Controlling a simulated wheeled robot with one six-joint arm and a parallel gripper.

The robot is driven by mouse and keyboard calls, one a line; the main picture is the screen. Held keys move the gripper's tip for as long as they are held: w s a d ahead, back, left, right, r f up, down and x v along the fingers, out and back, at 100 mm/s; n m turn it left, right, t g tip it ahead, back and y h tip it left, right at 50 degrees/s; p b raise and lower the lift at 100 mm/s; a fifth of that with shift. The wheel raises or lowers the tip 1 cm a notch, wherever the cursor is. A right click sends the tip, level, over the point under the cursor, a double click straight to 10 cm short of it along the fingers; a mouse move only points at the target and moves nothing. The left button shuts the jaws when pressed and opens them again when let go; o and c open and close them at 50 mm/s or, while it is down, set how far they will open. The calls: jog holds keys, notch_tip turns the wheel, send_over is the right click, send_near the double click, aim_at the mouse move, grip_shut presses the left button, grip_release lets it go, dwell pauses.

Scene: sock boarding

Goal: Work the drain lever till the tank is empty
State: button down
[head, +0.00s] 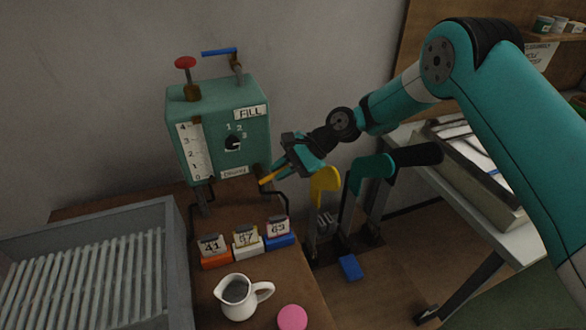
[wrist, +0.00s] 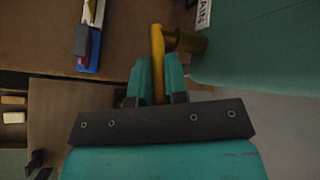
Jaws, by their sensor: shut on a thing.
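The teal tank (head: 255,105) stands against the wall, with a numbered gauge (head: 195,155), a black dial and a FILL label on its front. I cannot read a liquid level on the gauge. A DRAIN label (head: 234,172) is at the lower front. The yellow drain lever (head: 267,180) juts from the tank's lower right; in the wrist view its yellow bar (wrist: 157,40) meets a brass pivot (wrist: 190,42). My gripper (head: 279,173) is shut on this lever; in the wrist view its fingers (wrist: 158,80) lie either side of the bar, hiding its lower part.
A red knob (head: 185,63) and a blue handle (head: 219,52) top the tank. Below are numbered cards on coloured blocks (head: 247,252), a white jug (head: 240,308) and a pink disc (head: 292,318). A grey slatted tray (head: 183,235) is at left. A yellow paddle (head: 325,180) stands close right of my gripper.

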aim_at(283, 167)
jog(key=shift+d+f+y+b, duration=0.1)
jog(key=shift+f+y+b, duration=0.4)
jog(key=shift+y, duration=0.4)
jog(key=shift+r, duration=0.1)
jog(key=c, duration=1.1)
grip_release()
jog(key=shift+c, duration=0.2)
notch_tip(283, 167, up, 20)
jog(key=b, duration=0.1)
